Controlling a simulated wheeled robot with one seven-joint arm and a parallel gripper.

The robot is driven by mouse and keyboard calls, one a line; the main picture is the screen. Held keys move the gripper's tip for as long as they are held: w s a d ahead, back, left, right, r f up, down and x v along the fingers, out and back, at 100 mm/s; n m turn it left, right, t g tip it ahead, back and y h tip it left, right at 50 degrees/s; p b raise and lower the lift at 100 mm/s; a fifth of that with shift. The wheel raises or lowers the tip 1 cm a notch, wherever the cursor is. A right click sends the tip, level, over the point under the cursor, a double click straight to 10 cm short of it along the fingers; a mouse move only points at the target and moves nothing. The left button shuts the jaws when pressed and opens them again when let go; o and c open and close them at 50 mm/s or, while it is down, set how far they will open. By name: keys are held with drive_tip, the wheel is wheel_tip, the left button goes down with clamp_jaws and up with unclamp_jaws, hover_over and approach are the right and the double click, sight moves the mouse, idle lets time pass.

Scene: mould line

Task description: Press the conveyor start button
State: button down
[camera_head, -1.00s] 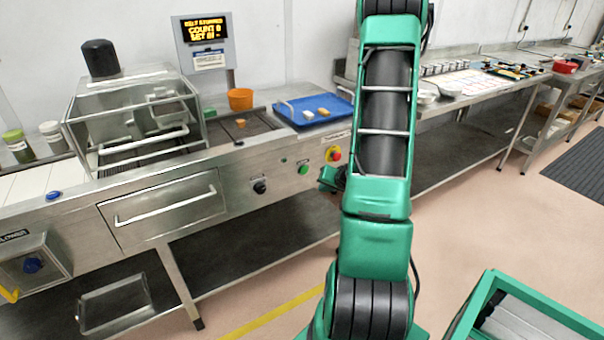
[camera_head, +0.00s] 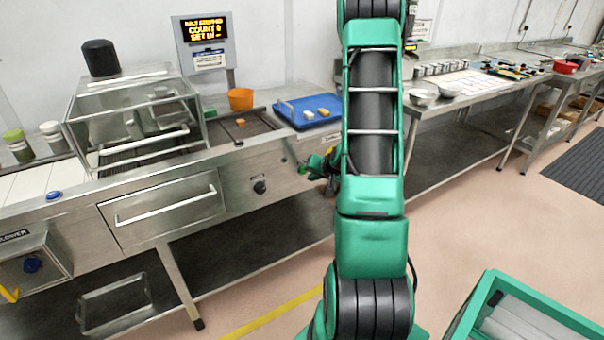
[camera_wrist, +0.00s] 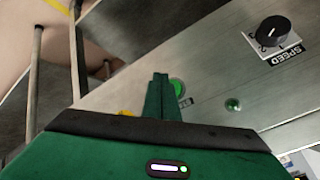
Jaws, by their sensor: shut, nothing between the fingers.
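The green start button (camera_wrist: 180,88) is on the conveyor's steel front panel (camera_wrist: 210,70). It shows in the wrist view just right of the fingertips, partly covered by them. My gripper (camera_wrist: 160,77) is shut and empty, pointing at the panel close to the button. I cannot tell whether it touches. In the head view my gripper (camera_head: 308,168) is at the panel's right end and hides most or all of the button. The display (camera_head: 204,30) seems to read belt stopped.
A black speed knob (camera_wrist: 274,32) and a small green lamp (camera_wrist: 233,104) sit on the same panel. A bit of yellow (camera_wrist: 125,113) shows left of the fingers. A blue tray (camera_head: 335,118) and an orange pot (camera_head: 240,99) stand on top of the line.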

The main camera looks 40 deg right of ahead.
drive_tip(key=shift+w+d, duration=0.15)
drive_tip(key=shift+w, duration=0.65)
drive_tip(key=shift+w, duration=0.2)
idle(1.4)
drive_tip(key=shift+w+d, duration=0.1)
drive_tip(key=shift+w, duration=0.05)
